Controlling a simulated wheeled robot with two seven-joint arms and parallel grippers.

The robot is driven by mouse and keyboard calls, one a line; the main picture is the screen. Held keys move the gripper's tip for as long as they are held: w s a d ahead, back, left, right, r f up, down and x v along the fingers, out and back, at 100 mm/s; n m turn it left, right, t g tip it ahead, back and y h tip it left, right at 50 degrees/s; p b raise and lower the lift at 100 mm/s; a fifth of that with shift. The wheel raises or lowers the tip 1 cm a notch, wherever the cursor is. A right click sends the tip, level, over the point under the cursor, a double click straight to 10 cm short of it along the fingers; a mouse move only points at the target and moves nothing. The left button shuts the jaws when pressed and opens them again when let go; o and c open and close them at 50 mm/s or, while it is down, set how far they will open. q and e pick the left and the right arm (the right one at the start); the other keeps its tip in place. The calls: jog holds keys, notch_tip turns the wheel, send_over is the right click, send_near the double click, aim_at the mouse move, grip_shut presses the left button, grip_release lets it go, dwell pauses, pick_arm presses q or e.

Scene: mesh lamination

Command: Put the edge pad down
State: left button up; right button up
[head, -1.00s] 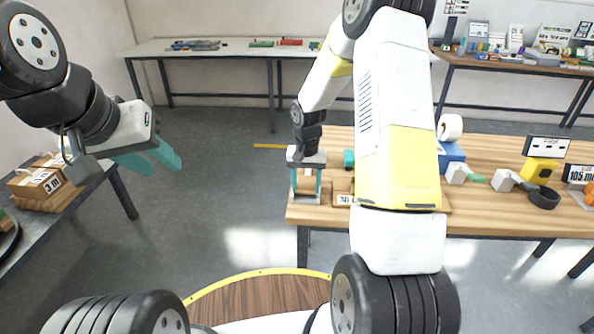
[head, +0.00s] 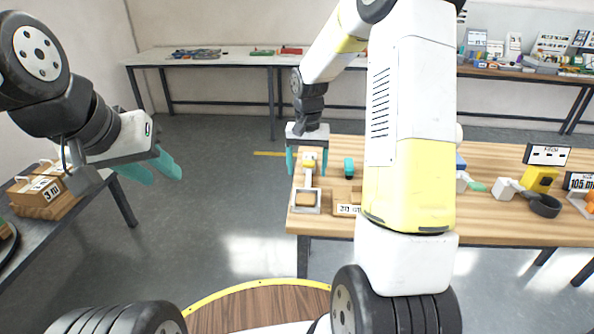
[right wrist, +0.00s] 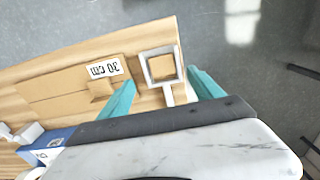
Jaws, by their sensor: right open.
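The edge pad appears to be the piece with a pale square frame and a narrow handle (head: 308,180) lying at the left end of the wooden table. The right wrist view shows its white frame (right wrist: 148,70) flat on the wood. My right gripper (head: 306,170) is open above and behind it, and its teal fingers (right wrist: 163,88) stand apart on either side of the handle. Nothing is clamped between them. My left gripper (head: 166,180) is open and empty in the air at the left, beside the grey side table.
Boxes (head: 45,190) stand on the left table. My right arm hides the middle of the wooden table (head: 480,225).

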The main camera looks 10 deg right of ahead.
jog(key=s+r+n+t, duration=0.1)
jog(key=s+r+t, duration=0.1)
jog(key=s+r, duration=0.5)
jog(key=s+r+n+t, duration=0.1)
jog(key=s+r, duration=0.4)
jog(key=r, duration=0.4)
jog(key=s+a+r+n+t+y, duration=0.1)
jog(key=s+a+r+t+y, duration=0.1)
jog(key=s, duration=1)
jog(key=shift+s+r+n+t, duration=0.15)
jog(key=shift+r+n+t, duration=0.25)
jog(key=shift+r+t, duration=0.2)
